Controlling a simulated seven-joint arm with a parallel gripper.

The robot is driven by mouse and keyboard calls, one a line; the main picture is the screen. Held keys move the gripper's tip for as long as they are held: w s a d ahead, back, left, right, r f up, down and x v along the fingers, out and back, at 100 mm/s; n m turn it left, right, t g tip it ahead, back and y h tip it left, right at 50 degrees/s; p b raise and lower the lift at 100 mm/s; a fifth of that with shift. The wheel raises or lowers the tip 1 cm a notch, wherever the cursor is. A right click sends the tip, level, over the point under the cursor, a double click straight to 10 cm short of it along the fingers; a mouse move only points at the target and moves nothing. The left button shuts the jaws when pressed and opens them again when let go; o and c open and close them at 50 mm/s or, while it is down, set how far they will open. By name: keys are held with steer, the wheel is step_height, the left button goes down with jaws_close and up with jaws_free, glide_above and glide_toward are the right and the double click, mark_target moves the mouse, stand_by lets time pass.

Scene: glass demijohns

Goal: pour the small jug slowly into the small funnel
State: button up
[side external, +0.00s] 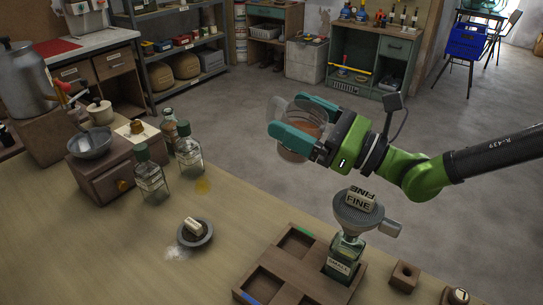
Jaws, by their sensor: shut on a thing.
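My gripper (291,118), with teal fingers, is shut on a clear glass jug (291,148) that holds some amber-brown liquid. The fingers partly hide the jug, and I cannot tell its exact tilt. The jug is in the air, above and to the left of a grey funnel (350,221) and apart from it. The funnel carries "FINE" lettering and has a grey stub at its right. It sits on top of a small green glass bottle (343,264) with a label, which stands in a compartment of a wooden tray (319,292).
Two glass bottles (150,180) (190,153) with green caps stand at the left by a wooden box (97,182) bearing a metal bowl (90,145). A small dark dish (207,240) lies mid-table. A wooden block (405,276) is right of the tray.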

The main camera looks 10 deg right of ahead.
steer(key=shift+s+d+r+n+t+y, duration=0.35)
steer(key=shift+s+r+y, duration=0.2)
steer(key=shift+y, duration=0.25)
steer(key=shift+s+d+r+n+t+y, duration=0.2)
steer(key=shift+s+d+r+y, duration=0.15)
steer(key=shift+r, duration=0.3)
steer(key=shift+s+d+r+n+t+y, duration=0.15)
steer(key=shift+s+d+r+y, duration=0.1)
steer(key=shift+s+r+y, duration=0.25)
steer(key=shift+s+d+r+n+y+b, duration=0.15)
steer(key=shift+s+d+r+n+y, duration=0.05)
steer(key=shift+r+y, duration=0.25)
steer(key=shift+s+d+r+n+y+b, duration=0.2)
steer(key=shift+r+y, duration=0.1)
steer(key=shift+r, duration=0.2)
steer(key=shift+s+d+r+n+y, duration=0.1)
steer(key=shift+r+n+y, duration=0.15)
steer(key=shift+r, duration=0.2)
steer(key=shift+s+d+r+n+y, duration=0.1)
steer(key=shift+r+n+y, duration=0.05)
steer(key=shift+r+y, duration=0.25)
steer(key=shift+s+d+r+n+y, duration=0.1)
steer(key=shift+r+n+y, duration=0.3)
steer(key=shift+r+y, duration=0.4)
